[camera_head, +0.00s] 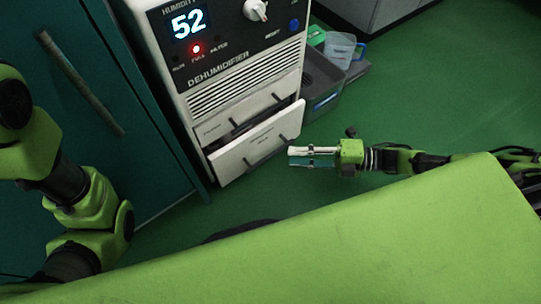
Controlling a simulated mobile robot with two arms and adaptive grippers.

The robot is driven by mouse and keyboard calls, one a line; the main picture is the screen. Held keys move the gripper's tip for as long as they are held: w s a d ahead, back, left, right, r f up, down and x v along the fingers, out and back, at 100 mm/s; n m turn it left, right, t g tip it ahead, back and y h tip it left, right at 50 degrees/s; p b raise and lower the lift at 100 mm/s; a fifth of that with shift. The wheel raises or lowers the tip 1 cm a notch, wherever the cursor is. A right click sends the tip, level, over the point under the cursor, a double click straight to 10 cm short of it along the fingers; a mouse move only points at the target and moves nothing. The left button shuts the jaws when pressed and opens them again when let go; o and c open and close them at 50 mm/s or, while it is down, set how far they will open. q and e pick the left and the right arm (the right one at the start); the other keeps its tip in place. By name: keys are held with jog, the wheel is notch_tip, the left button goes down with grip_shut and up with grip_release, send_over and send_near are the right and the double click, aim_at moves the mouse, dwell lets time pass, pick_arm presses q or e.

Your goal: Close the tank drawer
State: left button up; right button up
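The tank drawer (245,150) is the lowest front panel of the white dehumidifier (245,80). It stands partly out, with a dark gap along its top edge. It has small print on its face. My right gripper (292,157) is just to the right of the drawer front and points left toward it. I cannot tell whether it touches the panel, and its fingers are too small to tell open from shut. My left arm shows at the left, but its gripper is not in view.
A teal cabinet (90,130) with a long handle stands left of the dehumidifier. A grey bin (322,90) and a clear jug (340,50) with a blue handle are to its right. The display reads 52 and a red light is lit. Green floor (440,90) is open at right.

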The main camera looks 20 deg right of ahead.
aim_at(271, 155)
jog(key=b+x, duration=0.3)
jog(key=x, duration=0.5)
jog(key=shift+c, duration=0.4)
grip_shut()
